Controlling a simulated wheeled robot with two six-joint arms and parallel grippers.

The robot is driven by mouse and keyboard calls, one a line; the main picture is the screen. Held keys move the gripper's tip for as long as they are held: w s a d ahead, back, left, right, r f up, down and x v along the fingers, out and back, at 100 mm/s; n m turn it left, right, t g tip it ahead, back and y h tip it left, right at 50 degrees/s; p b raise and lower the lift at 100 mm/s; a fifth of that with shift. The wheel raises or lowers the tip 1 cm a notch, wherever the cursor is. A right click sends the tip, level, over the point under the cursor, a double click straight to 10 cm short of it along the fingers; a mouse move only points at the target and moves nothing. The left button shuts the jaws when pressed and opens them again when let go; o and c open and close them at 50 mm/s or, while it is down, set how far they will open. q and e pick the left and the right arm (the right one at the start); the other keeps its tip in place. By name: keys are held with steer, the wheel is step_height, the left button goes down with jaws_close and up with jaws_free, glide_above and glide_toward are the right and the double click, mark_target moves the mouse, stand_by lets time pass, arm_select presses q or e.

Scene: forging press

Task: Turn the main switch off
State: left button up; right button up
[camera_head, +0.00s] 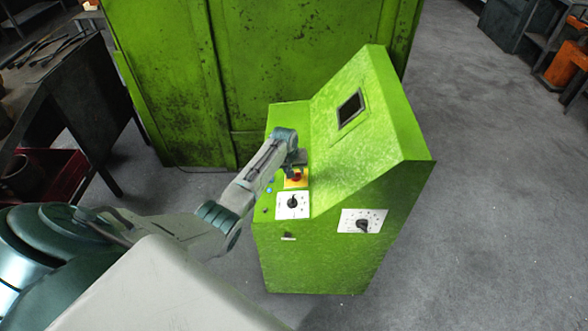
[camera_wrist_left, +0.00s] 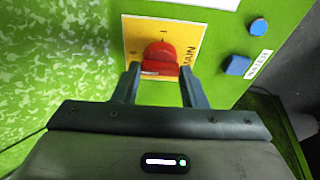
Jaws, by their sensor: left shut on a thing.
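The main switch is a red rotary knob (camera_wrist_left: 160,54) on a yellow plate (camera_wrist_left: 190,38) marked MAIN, on the green control console (camera_head: 345,255). In the head view the red knob (camera_head: 297,176) shows partly under my left gripper (camera_head: 295,165). In the left wrist view my left gripper (camera_wrist_left: 158,68) has one finger on each side of the knob's red grip and is shut on it. An I mark stands above the knob and another mark to its left. The grip's near end lies between the fingers. My right gripper is not in view.
Blue buttons (camera_wrist_left: 238,65) sit beside the yellow plate. A white dial plate (camera_head: 283,210) is just in front of it, and another (camera_head: 352,226) is on the console's right part. A large green press body (camera_head: 270,60) stands behind. Open floor (camera_head: 480,200) lies to the right.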

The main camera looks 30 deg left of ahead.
arm_select(q)
steer(key=shift+r, duration=0.1)
steer(key=o, duration=1)
steer(key=b+v, duration=0.2)
steer(key=v, duration=0.8)
steer(key=shift+r, duration=0.35)
steer(key=shift+s+f, duration=0.1)
